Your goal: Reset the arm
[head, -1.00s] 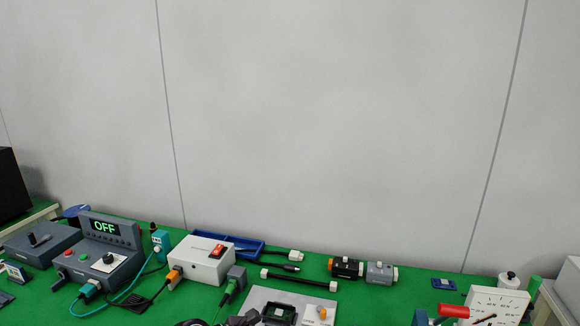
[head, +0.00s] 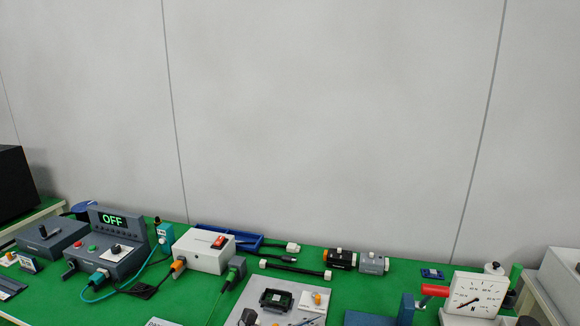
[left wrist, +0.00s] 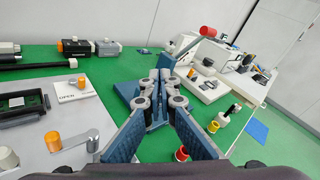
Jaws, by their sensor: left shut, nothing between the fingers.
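My left gripper (left wrist: 158,88) shows in the left wrist view, its two blue-padded fingers converging to meet at the tips. It is shut and empty, above the green table (left wrist: 108,72), with a blue bracket (left wrist: 128,90) behind the fingertips. I cannot make the gripper out in the head view. My right gripper is in neither view.
A grey plate with a black tray (head: 277,300) and a white card (head: 312,302) lies at the front middle. The OFF control box (head: 108,258) and white switch box (head: 198,252) stand left. A dial gauge (head: 478,293) stands right.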

